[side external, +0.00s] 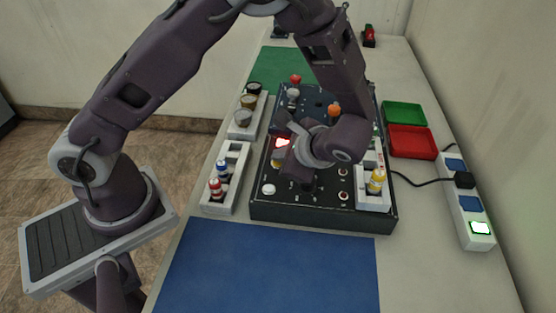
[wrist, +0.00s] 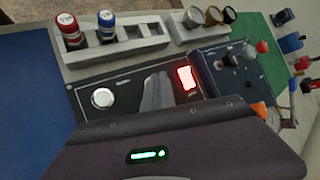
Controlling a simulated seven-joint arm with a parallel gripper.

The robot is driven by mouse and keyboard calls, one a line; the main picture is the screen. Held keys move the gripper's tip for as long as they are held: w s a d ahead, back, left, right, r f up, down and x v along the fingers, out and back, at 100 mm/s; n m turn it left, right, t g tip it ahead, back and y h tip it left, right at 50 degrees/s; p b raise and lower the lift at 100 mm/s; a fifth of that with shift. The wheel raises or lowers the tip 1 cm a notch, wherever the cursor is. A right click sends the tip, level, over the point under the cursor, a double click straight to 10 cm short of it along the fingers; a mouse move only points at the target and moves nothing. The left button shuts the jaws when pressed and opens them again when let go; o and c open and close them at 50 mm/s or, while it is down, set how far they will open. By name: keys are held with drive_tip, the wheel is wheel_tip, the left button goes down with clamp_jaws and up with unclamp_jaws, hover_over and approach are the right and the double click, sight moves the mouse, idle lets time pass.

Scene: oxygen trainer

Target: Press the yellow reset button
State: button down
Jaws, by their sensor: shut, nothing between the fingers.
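The black trainer panel (side external: 320,213) stands on the table, with my gripper (side external: 303,184) pointing down over its front middle. My gripper is shut and empty; its grey fingers also show in the wrist view (wrist: 157,92), between a round white button (wrist: 103,97) and a lit red switch (wrist: 187,77). I cannot tell whether the fingertips touch the panel. A yellow-topped piece (side external: 376,180) stands in a white holder at the panel's front right corner. My wrist hides part of the panel's middle.
A white rack (side external: 237,187) with red and blue capped vials stands left of the panel, and a second rack (side external: 239,130) behind it. Green (side external: 404,112) and red (side external: 410,140) trays and a power strip (side external: 474,225) lie right. A blue mat (side external: 270,268) is clear in front.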

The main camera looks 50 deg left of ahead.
drive_tip(key=shift+r, duration=0.8)
drive_tip(key=shift+r, duration=2.5)
drive_tip(key=s+r+n+t+h, duration=0.5)
drive_tip(key=s+r+n+h, duration=0.4)
drive_tip(key=s+r, duration=0.4)
drive_tip(key=s, duration=0.4)
drive_tip(key=shift+r+n, duration=0.25)
drive_tip(key=shift+n, duration=0.05)
